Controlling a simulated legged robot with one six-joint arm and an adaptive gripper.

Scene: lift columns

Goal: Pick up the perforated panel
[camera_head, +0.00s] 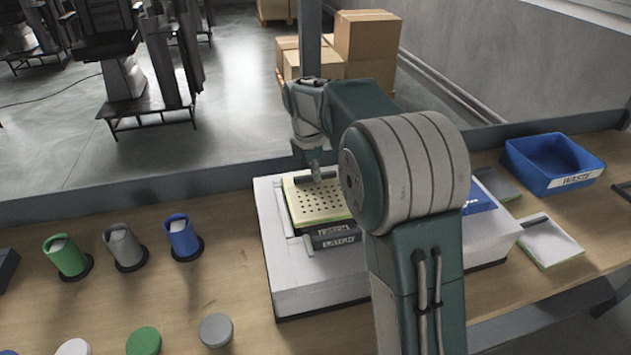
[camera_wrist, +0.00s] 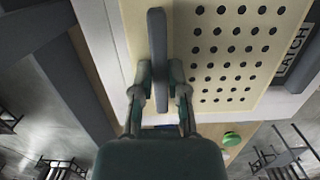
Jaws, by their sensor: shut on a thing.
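The perforated panel (camera_head: 322,207) is a cream plate with rows of dark holes, at the left part of the white box's top (camera_head: 272,232). It also shows in the wrist view (camera_wrist: 205,62), with a dark grey bar handle (camera_wrist: 157,35) along its edge. My gripper (camera_wrist: 160,78) is shut on this handle, one finger on each side. In the head view my gripper (camera_head: 316,172) is at the panel's far edge, and my arm hides the box's middle. I cannot tell whether the panel touches the box.
Green (camera_head: 67,258), grey (camera_head: 123,248) and blue (camera_head: 183,239) cups stand left on the wooden bench. A blue waste bin (camera_head: 552,165) and a white-topped plate (camera_head: 548,242) are at the right.

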